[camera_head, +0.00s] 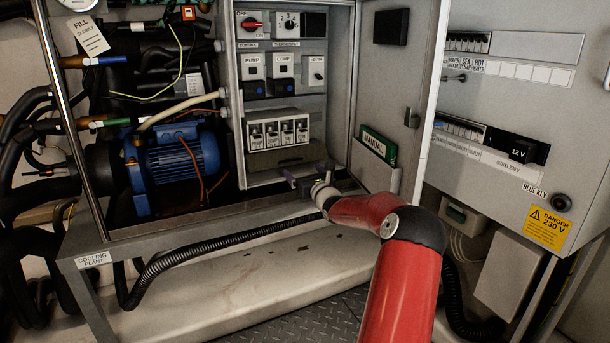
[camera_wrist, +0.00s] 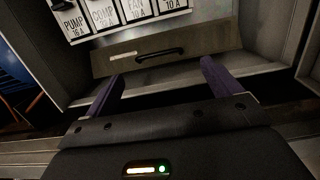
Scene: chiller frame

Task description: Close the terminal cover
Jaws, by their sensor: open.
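The terminal cover, a flat grey-brown panel (camera_head: 282,159), lies just below the row of breakers in the open control cabinet. In the wrist view the cover (camera_wrist: 210,37) shows a black bar handle (camera_wrist: 160,54) and a small pale label. Its exact tilt is hard to tell. My gripper (camera_head: 308,180) is low at the front of the cabinet opening. In the wrist view its purple fingers (camera_wrist: 161,70) are spread wide, one on each side of the handle and nearer the camera. Nothing is between them, and the handle appears apart from them.
The breaker row (camera_head: 278,131) sits directly above the cover. The cabinet door (camera_head: 398,75) stands open at the right, with a green manual (camera_head: 378,147) in its pocket. A blue pump motor (camera_head: 175,165) is at the left. The frame ledge (camera_head: 190,228) runs below.

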